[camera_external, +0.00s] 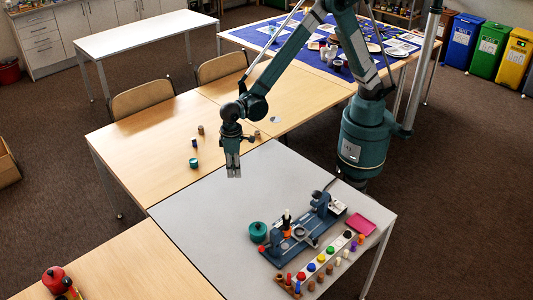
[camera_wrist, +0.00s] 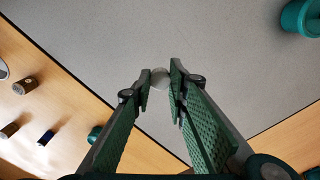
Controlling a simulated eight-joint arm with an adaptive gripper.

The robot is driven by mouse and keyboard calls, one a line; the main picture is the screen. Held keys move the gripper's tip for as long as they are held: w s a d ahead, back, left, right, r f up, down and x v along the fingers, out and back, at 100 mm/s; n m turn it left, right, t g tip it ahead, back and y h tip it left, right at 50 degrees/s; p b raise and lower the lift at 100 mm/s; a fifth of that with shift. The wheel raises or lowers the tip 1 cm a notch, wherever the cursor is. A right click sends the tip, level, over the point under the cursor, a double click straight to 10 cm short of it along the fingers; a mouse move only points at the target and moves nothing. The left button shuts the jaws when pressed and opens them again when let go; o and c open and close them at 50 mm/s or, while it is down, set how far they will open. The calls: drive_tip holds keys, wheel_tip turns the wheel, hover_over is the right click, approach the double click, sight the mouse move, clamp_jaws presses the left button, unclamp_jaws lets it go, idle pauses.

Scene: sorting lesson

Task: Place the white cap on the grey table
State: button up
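My gripper (camera_external: 233,176) hangs pointing down over the grey table (camera_external: 190,215), near its far left part. In the wrist view its two green ribbed fingers (camera_wrist: 161,77) stand close together. A small round whitish piece, which looks like the white cap (camera_wrist: 160,78), shows between the fingertips and seems pinched there. The external view is too small to show the cap at the tips. The grey tabletop (camera_wrist: 225,40) fills the wrist view beyond the fingers. The exact height of the tips above the table is hard to tell.
A blue-grey device (camera_external: 305,235), a teal pot (camera_external: 258,232), a pink tray (camera_external: 361,224) and a rack of coloured pieces (camera_external: 321,268) occupy the grey table's right half. Small cylinders and a pale disc (camera_external: 275,119) sit on the wooden table. The grey table's left half is clear.

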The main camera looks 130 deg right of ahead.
drive_tip(key=a+n, duration=0.8)
drive_tip(key=a, duration=0.8)
drive_tip(key=shift+a, duration=0.35)
drive_tip(key=shift+f, duration=0.1)
drive_tip(key=s+d+m, duration=0.3)
drive_tip(key=s+d, duration=0.2)
drive_tip(key=d, duration=0.9)
drive_tip(key=s+d+m, duration=0.3)
drive_tip(key=s+d, duration=0.1)
drive_tip(key=d, duration=1.1)
drive_tip(key=s+d+m, duration=0.3)
drive_tip(key=s+d, duration=0.2)
drive_tip(key=d, duration=0.9)
drive_tip(key=s+d+m, duration=0.5)
drive_tip(key=s+d, duration=0.9)
drive_tip(key=s, duration=0.4)
drive_tip(key=s+d+m, duration=0.5)
drive_tip(key=s+d, duration=1)
drive_tip(key=s, duration=0.3)
drive_tip(key=shift+s+r, duration=0.35)
drive_tip(key=shift+s, duration=0.05)
drive_tip(key=shift+f, duration=0.1)
